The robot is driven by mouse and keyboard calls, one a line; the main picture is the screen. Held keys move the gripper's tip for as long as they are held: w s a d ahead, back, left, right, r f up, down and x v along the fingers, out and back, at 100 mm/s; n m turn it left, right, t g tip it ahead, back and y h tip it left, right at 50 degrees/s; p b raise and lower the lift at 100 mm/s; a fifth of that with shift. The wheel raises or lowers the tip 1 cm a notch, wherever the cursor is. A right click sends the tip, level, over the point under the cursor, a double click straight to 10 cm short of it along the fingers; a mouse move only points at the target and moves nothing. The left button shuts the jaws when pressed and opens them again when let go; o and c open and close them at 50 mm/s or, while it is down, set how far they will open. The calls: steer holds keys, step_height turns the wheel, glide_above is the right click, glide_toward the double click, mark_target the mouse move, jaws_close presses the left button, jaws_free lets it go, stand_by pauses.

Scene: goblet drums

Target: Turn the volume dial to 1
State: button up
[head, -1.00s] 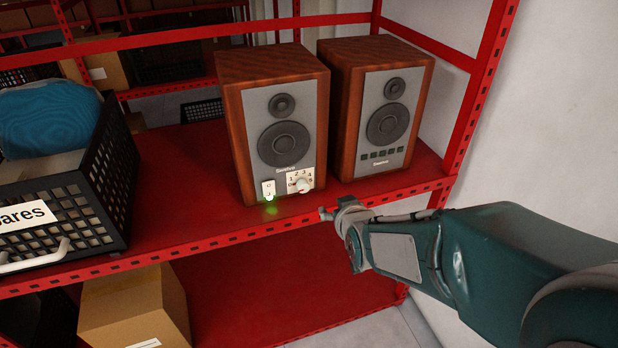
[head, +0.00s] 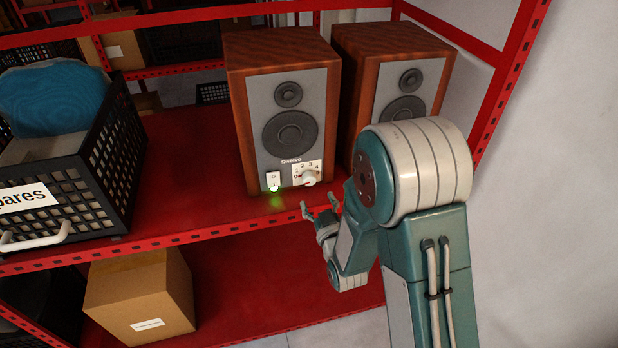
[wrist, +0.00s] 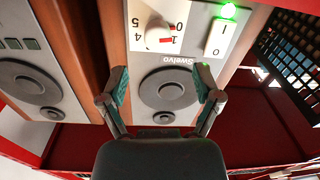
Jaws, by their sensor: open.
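The volume dial is a white round knob (head: 310,178) on the lower front of the left wooden speaker (head: 285,120), with numbers around it. In the upside-down wrist view the knob (wrist: 158,36) shows a red mark on the side of the 0 and 1; I cannot tell exactly where it points. My gripper (head: 321,202) is open and empty, just in front of and slightly below the dial, apart from it. In the wrist view its fingers (wrist: 161,80) are spread, with the speaker front beyond them.
A white rocker switch (head: 273,180) with a green light sits left of the dial. A second speaker (head: 400,75) stands to the right, partly behind my arm. A black crate (head: 95,170) is at the left. The red shelf's front edge (head: 180,242) runs below my gripper.

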mark_target(311, 182)
steer(key=x, duration=0.7)
steer(key=shift+w+d, duration=0.15)
steer(key=shift+w+a, duration=0.3)
steer(key=shift+w, duration=0.25)
steer(key=shift+d, duration=0.1)
jaws_close()
